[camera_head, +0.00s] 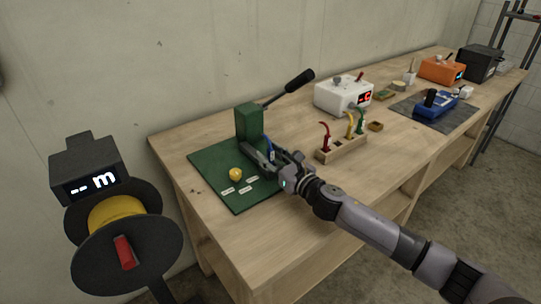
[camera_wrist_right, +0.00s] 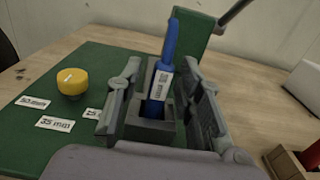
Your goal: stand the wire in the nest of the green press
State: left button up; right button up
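The green press (camera_head: 249,122) with its black lever stands on a green base plate at the near left end of the bench. In the right wrist view a blue wire (camera_wrist_right: 168,50) with a white printed tag stands nearly upright, slightly tilted, in the grey nest (camera_wrist_right: 140,128) in front of the press post. It also shows between the fingers in the head view (camera_head: 271,153). My right gripper (camera_head: 262,155) is open, its fingers on either side of the wire and nest with gaps visible. My left gripper is not in view.
A yellow knob (camera_head: 236,174) and white labels lie on the base plate. A wooden rack (camera_head: 343,148) holds red, yellow and green wires to the right. Behind it is a white device (camera_head: 341,96). A spool stand (camera_head: 118,235) is at left.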

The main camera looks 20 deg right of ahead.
jog(key=shift+r, duration=0.1)
jog(key=b+v, duration=0.2)
jog(key=v, duration=0.9)
jog(key=shift+s, duration=0.1)
jog(key=shift+s+d+r, duration=0.1)
jog(key=shift+s+d, duration=0.05)
jog(key=shift+s, duration=0.25)
